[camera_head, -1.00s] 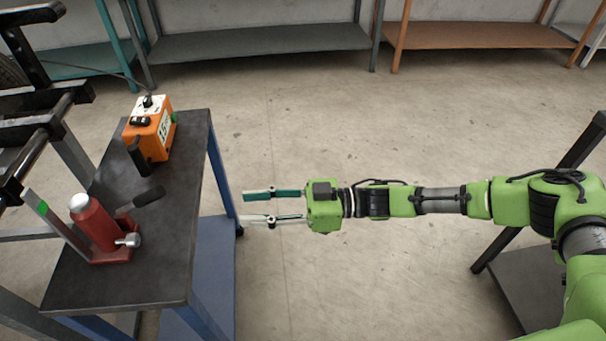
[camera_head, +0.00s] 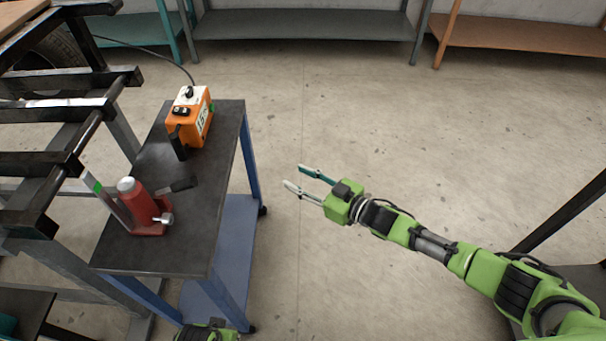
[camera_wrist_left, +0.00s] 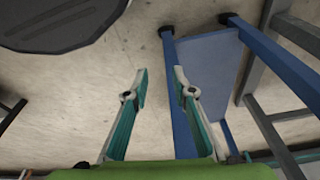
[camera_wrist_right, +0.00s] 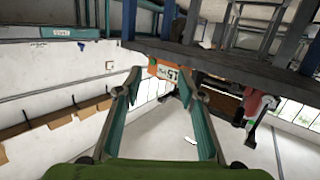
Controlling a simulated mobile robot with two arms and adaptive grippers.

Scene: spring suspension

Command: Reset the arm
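My right gripper (camera_head: 308,181) is out over the bare floor, right of the cart, with its two fingers apart and nothing between them. The right wrist view also shows its fingers (camera_wrist_right: 162,82) spread and empty. My left arm shows only as a small green part at the bottom edge of the head view. In the left wrist view my left gripper (camera_wrist_left: 160,80) has its fingers apart and empty, with floor and the cart's blue lower shelf (camera_wrist_left: 208,72) beyond them.
The dark-topped cart (camera_head: 185,235) carries a red bottle jack (camera_head: 140,205) and an orange box (camera_head: 190,120) with a cable. A black metal frame (camera_head: 50,160) stands left of it. Shelves (camera_head: 300,25) line the back. The floor between is clear.

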